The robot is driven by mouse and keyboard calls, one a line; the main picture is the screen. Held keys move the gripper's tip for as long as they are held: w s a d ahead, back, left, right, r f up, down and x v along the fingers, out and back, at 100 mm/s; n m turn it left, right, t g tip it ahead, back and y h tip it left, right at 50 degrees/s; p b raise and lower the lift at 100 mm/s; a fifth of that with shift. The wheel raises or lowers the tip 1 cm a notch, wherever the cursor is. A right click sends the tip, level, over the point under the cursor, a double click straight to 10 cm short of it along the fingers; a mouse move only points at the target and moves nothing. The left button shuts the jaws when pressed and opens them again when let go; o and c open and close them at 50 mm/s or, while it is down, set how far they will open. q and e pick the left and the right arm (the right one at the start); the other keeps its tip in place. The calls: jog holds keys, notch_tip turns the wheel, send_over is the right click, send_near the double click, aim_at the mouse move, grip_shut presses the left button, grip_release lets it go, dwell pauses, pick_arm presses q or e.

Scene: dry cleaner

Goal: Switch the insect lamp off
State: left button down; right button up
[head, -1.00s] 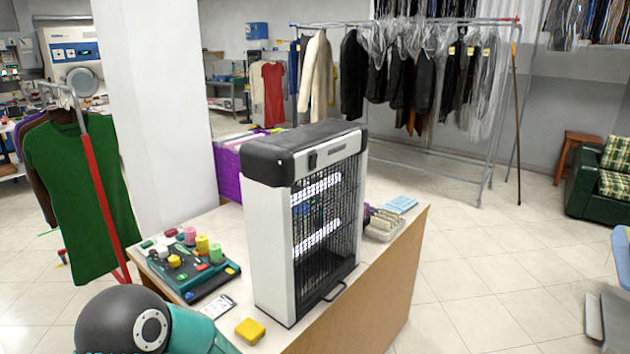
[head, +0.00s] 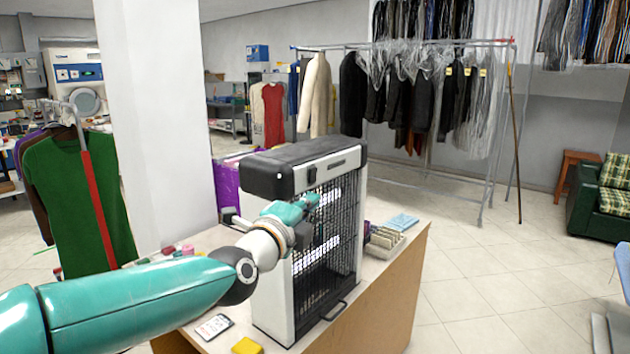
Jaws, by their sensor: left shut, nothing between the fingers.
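The insect lamp (head: 318,158) stands upright on a table, a white and black box with a dark mesh front. Its white tubes glow behind the mesh. A small black switch (head: 312,175) sits on the upper front, left of the grey label. My left gripper (head: 312,203) is shut and empty, in front of the lamp's upper left front, just below the switch in the picture. I cannot tell whether it touches the lamp. The arm covers part of the lamp's left side. My right gripper is not in view.
The table (head: 385,300) also bears a yellow block (head: 247,346), a white card (head: 214,327) and a tray of cards (head: 384,242) beside the lamp. A white pillar (head: 155,120) and a green garment (head: 78,195) stand left. The floor at right is mostly clear.

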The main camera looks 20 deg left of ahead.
aim_at(315, 179)
pick_arm(q)
jog(key=shift+w, duration=0.1)
jog(key=w+a, duration=0.1)
jog(key=w, duration=0.2)
jog(key=w+p, duration=0.1)
jog(key=w, duration=0.3)
jog(key=w+a+p, duration=0.1)
jog(key=w, duration=0.3)
jog(key=shift+a+r, duration=0.3)
jog(key=shift+r, duration=0.05)
